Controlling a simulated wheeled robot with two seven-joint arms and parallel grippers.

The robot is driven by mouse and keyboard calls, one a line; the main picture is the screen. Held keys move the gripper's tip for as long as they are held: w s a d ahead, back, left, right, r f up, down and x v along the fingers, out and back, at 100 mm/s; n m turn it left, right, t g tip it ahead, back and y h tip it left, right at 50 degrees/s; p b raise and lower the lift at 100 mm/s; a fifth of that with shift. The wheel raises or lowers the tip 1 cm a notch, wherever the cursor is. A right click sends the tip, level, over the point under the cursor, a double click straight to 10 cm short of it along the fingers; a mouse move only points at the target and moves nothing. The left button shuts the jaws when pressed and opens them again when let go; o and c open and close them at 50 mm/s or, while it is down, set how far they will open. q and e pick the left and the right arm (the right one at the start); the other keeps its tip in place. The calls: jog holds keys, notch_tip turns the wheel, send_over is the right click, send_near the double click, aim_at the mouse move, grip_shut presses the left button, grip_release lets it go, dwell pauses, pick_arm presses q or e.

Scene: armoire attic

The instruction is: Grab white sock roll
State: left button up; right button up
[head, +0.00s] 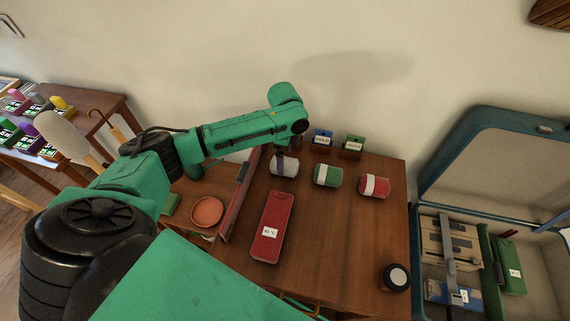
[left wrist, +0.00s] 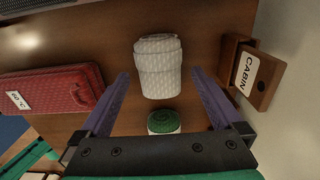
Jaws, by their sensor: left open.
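The white sock roll (head: 285,170) lies on the brown wooden table, at the left end of a row with a green roll and a red roll. My left gripper (head: 286,154) comes down over it from above. In the left wrist view the white sock roll (left wrist: 158,68) shows between and beyond the two purple fingers of the open gripper (left wrist: 161,74). There is a gap on either side, and I see no grip on it. My right gripper is not in view.
A green-and-white roll (head: 328,174) and a red-and-white roll (head: 374,186) lie to the right. A red case (head: 269,228) lies in front. Small labelled boxes (head: 352,147) stand by the wall. An open blue suitcase (head: 423,276) is at right.

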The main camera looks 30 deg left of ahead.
pick_arm(q)
notch_tip(320, 180, down, 3)
jog(key=shift+s+r, duration=0.1)
jog(key=c, duration=1.3)
jog(key=shift+r, duration=0.1)
